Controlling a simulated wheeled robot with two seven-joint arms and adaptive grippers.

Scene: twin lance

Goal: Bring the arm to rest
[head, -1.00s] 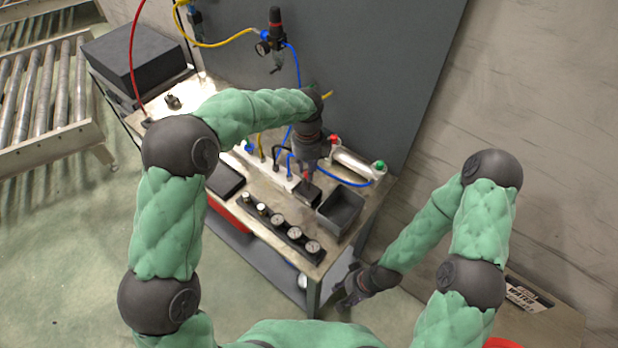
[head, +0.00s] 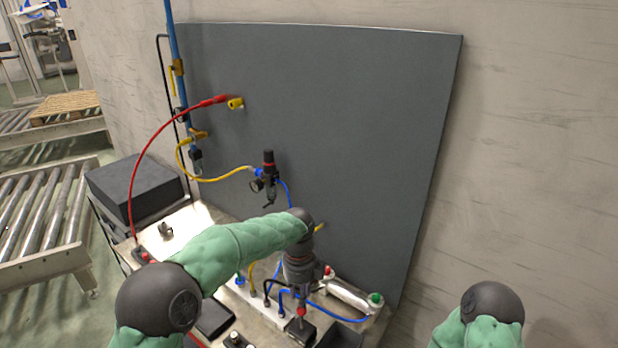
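My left arm comes in from the lower left in green padding. Its gripper (head: 301,306) points down over the bench. The fingers are small and partly dark against the bench, so I cannot tell whether they are open or shut. A small red part shows at the fingertips, just above a dark block (head: 301,333) on the bench; I cannot tell whether they touch. Of my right arm only a dark joint and some green padding show at the lower right. The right gripper is outside the picture.
A grey panel (head: 350,130) stands behind the bench (head: 188,222). A regulator (head: 268,178), a red hose (head: 150,155) and yellow and blue hoses hang near the arm. A roller conveyor (head: 45,215) stands left.

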